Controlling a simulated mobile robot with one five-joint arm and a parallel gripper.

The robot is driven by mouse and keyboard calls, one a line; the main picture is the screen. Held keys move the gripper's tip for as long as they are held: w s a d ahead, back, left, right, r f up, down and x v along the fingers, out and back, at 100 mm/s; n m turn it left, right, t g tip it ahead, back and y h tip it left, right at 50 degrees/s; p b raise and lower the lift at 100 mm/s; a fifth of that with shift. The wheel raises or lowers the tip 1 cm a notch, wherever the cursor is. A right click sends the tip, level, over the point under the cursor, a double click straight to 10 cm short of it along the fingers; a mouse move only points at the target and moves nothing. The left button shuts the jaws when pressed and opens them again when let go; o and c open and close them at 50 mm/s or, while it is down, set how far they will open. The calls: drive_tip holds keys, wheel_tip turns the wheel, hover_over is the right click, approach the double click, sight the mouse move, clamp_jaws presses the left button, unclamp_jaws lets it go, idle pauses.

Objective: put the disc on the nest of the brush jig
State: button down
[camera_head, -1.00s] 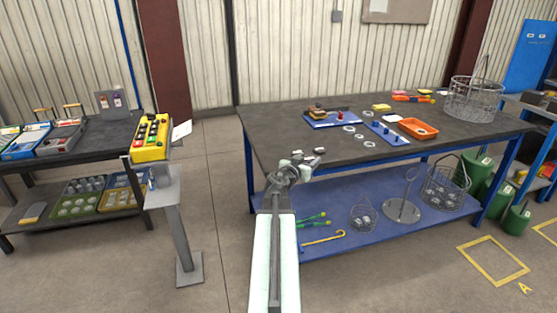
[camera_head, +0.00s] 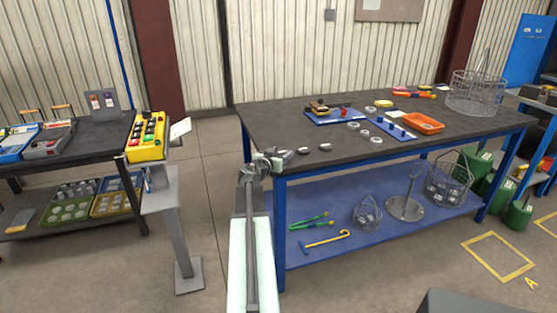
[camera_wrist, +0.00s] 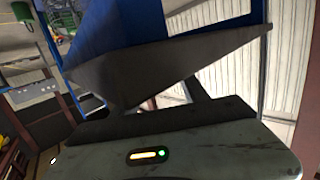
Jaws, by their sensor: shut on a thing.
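My gripper (camera_head: 290,155) is at the near left corner of the dark workbench, in front of and well short of the jig. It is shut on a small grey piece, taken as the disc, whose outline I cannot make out. In the wrist view a large dark shape (camera_wrist: 160,65) fills the middle, and the held piece cannot be told apart there. The brush jig (camera_head: 335,117) is a blue plate at the back left of the bench, with a brown block and a red knob. Its nest is too small to make out.
Several pale rings (camera_head: 365,134) lie right of the jig, beside a blue pegged plate (camera_head: 392,131) and an orange tray (camera_head: 424,123). A wire basket (camera_head: 474,94) stands at the far right. A yellow button box (camera_head: 146,136) stands on a post at left. The bench front is mostly clear.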

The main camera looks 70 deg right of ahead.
drive_tip(key=shift+s+f, duration=0.15)
drive_tip(key=shift+f, duration=0.1)
drive_tip(key=c, duration=0.6)
unclamp_jaws()
